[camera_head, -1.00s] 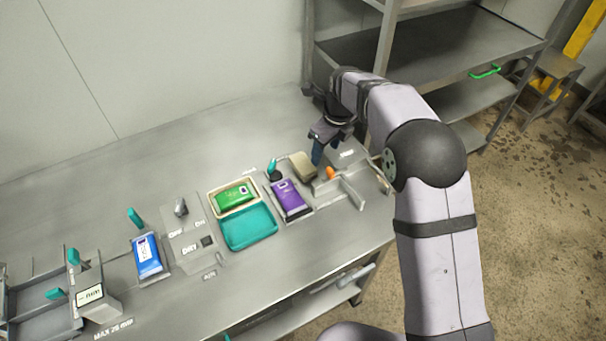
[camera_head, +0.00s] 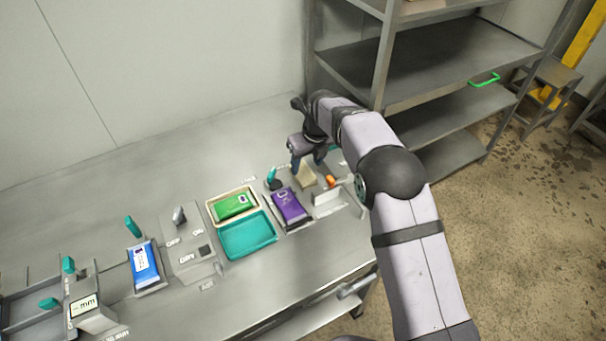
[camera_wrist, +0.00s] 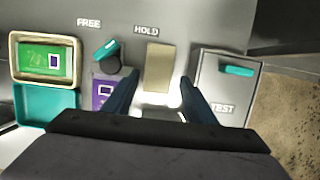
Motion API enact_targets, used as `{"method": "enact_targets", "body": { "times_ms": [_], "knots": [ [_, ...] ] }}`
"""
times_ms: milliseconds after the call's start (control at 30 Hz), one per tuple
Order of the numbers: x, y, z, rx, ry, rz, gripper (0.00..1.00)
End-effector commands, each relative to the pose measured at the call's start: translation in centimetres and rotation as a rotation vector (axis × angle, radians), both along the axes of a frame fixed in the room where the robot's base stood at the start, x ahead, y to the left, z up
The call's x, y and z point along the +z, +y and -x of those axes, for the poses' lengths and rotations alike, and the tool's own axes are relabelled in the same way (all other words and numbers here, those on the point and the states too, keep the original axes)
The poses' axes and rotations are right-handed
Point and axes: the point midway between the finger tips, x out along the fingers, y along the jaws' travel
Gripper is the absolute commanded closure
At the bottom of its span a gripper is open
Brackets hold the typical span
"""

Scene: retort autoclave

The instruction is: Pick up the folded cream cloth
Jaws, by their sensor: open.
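The folded cream cloth (camera_head: 305,175) lies on the metal table, to the right of the purple pouch (camera_head: 289,206). In the wrist view the cloth (camera_wrist: 159,67) is a small upright rectangle below the HOLD label. My gripper (camera_head: 308,162) is over the cloth, partly hiding it in the head view. In the wrist view the two blue fingers of my gripper (camera_wrist: 158,88) are apart, one on each side of the cloth's lower part. The gripper is empty. I cannot tell the exact height of the fingertips above the table.
A teal-handled knob (camera_wrist: 106,56) stands just left of the cloth. A grey TEST box (camera_wrist: 225,90) with a teal handle is to its right. A green pouch lies in a cream tray (camera_head: 210,205), beside a teal tray (camera_head: 248,235). A shelf rack (camera_head: 420,70) stands behind.

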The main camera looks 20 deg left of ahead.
Motion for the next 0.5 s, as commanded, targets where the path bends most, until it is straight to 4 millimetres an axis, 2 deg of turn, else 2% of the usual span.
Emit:
{"method": "enact_targets", "body": {
  "times_ms": [500],
  "knots": [
    [-4.5, 1.2, -0.8, 0.001, 0.002, 0.001, 0.48]
  ]
}}
